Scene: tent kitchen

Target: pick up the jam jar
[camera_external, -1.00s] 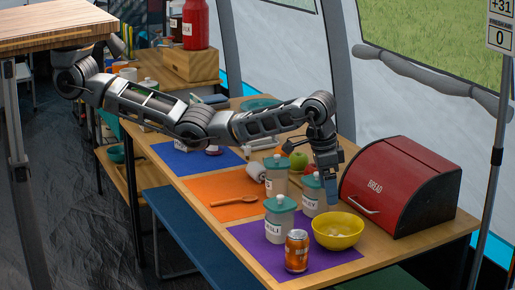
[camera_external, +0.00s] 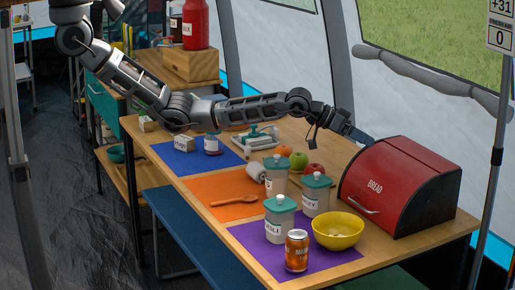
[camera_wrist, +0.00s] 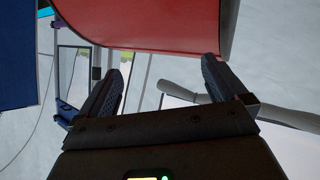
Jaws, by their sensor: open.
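A small jar (camera_external: 211,144) with a pale label, which looks like the jam jar, stands upright on the blue mat (camera_external: 184,160) at the far left part of the table. My gripper (camera_external: 362,137) is raised at the right, beside the top left of the red bread bin, well away from the jar. In the wrist view my gripper (camera_wrist: 161,88) is open, with nothing between its fingers. The jar does not show in the wrist view.
The red bread bin (camera_external: 405,185) also fills the top of the wrist view (camera_wrist: 165,25). Several teal-lidded canisters (camera_external: 279,222), a yellow bowl (camera_external: 338,235) and an orange can (camera_external: 297,252) stand near the front. Fruit (camera_external: 298,161) lies below my forearm. The orange mat (camera_external: 225,190) is mostly clear.

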